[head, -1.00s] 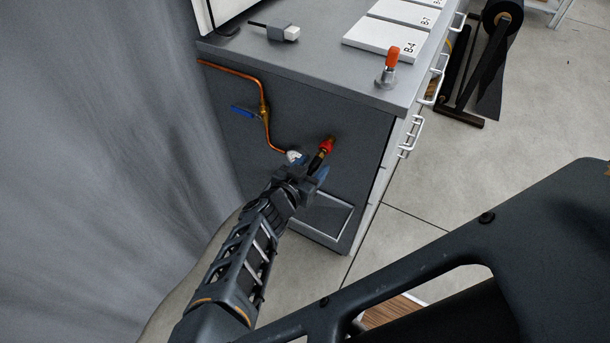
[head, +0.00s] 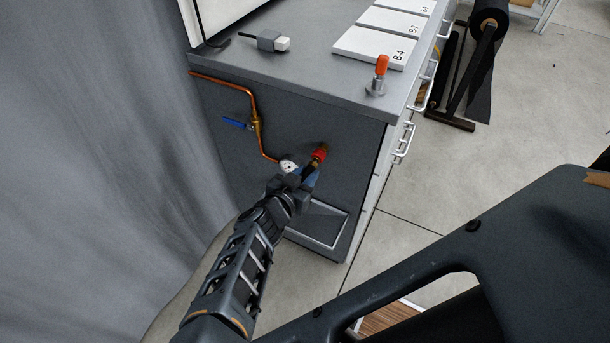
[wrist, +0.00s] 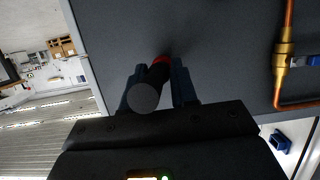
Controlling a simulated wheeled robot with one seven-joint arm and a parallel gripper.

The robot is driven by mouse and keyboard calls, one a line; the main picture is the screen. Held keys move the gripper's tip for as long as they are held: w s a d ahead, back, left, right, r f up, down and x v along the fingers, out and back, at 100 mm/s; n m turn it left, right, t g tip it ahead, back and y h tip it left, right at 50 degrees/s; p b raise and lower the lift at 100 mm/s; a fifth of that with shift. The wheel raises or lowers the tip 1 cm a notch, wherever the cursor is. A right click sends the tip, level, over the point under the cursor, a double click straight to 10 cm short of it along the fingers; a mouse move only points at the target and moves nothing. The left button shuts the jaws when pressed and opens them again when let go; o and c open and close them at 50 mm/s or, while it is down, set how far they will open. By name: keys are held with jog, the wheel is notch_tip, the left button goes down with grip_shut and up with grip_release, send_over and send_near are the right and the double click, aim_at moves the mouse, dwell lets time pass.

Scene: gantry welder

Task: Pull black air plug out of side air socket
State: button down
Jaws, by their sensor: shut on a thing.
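The black air plug (wrist: 153,82) sits between the two fingers of my gripper (wrist: 156,88) in the wrist view, and the fingers are shut on it. Its far end meets the red ring of the side air socket (wrist: 162,60). In the head view the socket (head: 321,152) is red and brass on the cabinet's dark side panel. My gripper (head: 308,177) reaches it from the lower left, with a blue fingertip showing. The plug is mostly hidden by the gripper there. I cannot tell whether the plug is fully seated.
A copper pipe (head: 254,101) with a blue valve handle (head: 236,123) runs down the panel to a round gauge (head: 288,167) close to my gripper. A tray (head: 317,226) lies below. A grey curtain (head: 110,150) hangs at left. An orange-topped fitting (head: 381,68) stands on the cabinet top.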

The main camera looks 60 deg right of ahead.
jog(key=shift+s+a, duration=0.1)
jog(key=shift+a, duration=2.65)
